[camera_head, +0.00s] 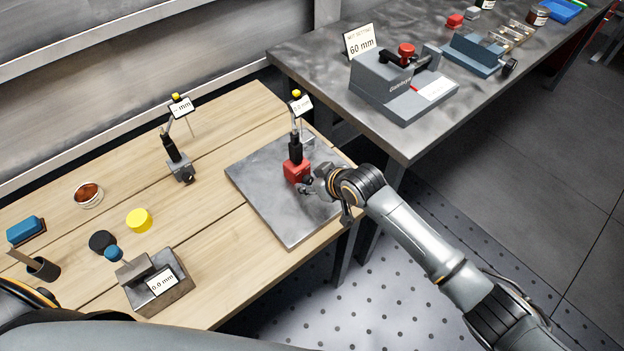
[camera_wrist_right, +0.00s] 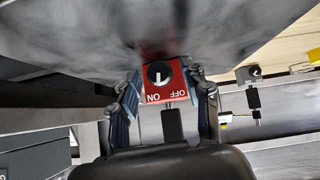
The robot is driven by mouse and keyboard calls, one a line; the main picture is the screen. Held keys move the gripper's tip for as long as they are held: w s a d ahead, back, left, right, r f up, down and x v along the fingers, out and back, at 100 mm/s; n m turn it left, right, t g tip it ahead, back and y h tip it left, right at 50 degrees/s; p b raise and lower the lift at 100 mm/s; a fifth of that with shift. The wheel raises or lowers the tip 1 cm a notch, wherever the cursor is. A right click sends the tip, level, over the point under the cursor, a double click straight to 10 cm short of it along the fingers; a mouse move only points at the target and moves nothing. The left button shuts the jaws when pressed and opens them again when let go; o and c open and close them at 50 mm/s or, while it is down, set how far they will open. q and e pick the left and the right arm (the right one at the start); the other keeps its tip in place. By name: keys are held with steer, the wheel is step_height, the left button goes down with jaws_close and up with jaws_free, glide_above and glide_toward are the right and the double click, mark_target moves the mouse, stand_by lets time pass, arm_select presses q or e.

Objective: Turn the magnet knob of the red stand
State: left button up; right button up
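The red stand (camera_head: 296,172) sits on a grey metal plate (camera_head: 290,215), with a black upright arm and a small tag above it. In the right wrist view, its red base (camera_wrist_right: 170,88) carries a round black knob (camera_wrist_right: 158,73) and the words ON and OFF. The knob's white mark points down in that picture, toward the ON side. My right gripper (camera_head: 309,187) is close in front of the base; in its wrist view the gripper (camera_wrist_right: 164,76) has its fingers apart, one each side of the base. Contact cannot be told. My left gripper is out of view.
A similar grey stand (camera_head: 180,170) stands left on the wooden table. A grey block with a label (camera_head: 158,285), a yellow disc (camera_head: 139,220) and a black cup (camera_head: 43,268) are nearer. A metal bench (camera_head: 310,75) with a grey gauge fixture (camera_head: 390,85) lies behind right.

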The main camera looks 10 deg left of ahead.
jaws_close()
steer(key=shift+w+d+g, duration=0.1)
steer(key=shift+g, duration=0.2)
steer(key=shift+f+m+y, duration=0.1)
steer(key=shift+m+y, duration=0.3)
steer(key=shift+w+d+f+m+g+y+b, duration=0.15)
steer(key=shift+m+g+y+b, duration=0.15)
steer(key=shift+g+b, duration=0.5)
steer(key=shift+b, duration=0.35)
steer(key=shift+r, duration=0.2)
steer(key=shift+o, duration=1.3)
jaws_free()
